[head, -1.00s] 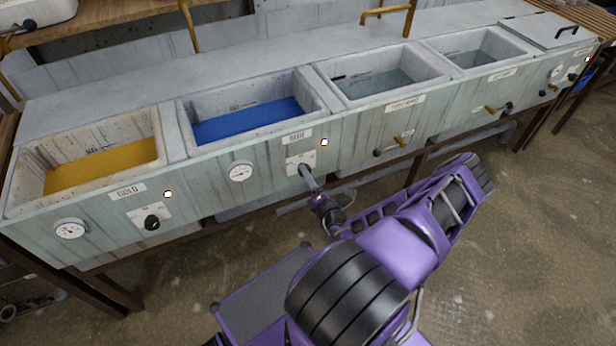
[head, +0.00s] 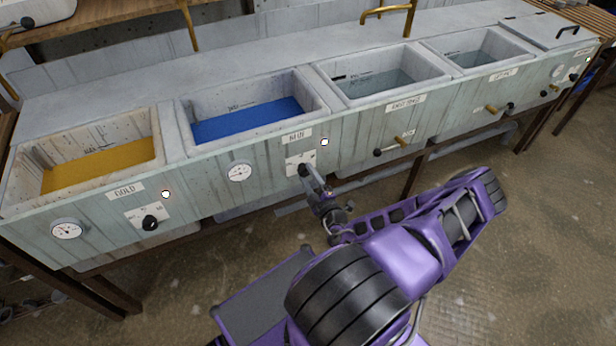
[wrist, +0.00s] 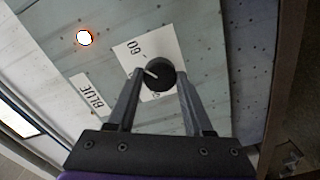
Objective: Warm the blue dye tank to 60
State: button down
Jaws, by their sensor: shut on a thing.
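The blue dye tank (head: 318,92) is an open basin with blue liquid (head: 250,120) in the head view. On its front are a BLUE label (head: 297,136), a round white dial gauge (head: 239,172) and a pale plate (head: 293,161) with a black knob. My gripper (head: 317,181) reaches the knob from the front. In the wrist view its two fingers are shut on the black knob (wrist: 160,75), one on each side. The knob's white mark points up and left, on the side of the printed 60 (wrist: 137,47). The gauge needle is too small to read.
A gold dye tank (head: 160,140) with its own knob (head: 150,223) and gauge (head: 67,230) stands to the left. Several more basins run to the right, with brass taps (head: 402,141) on the front. A small lit lamp (head: 324,142) is by the BLUE label. The floor in front is open.

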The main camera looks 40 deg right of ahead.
jog(key=shift+m, duration=0.5)
jog(key=shift+c, duration=1.5)
grip_release()
jog(key=shift+s, duration=0.1)
jog(key=v, duration=1.7)
jog(key=shift+s+p, duration=0.15)
jog(key=shift+p, duration=0.25)
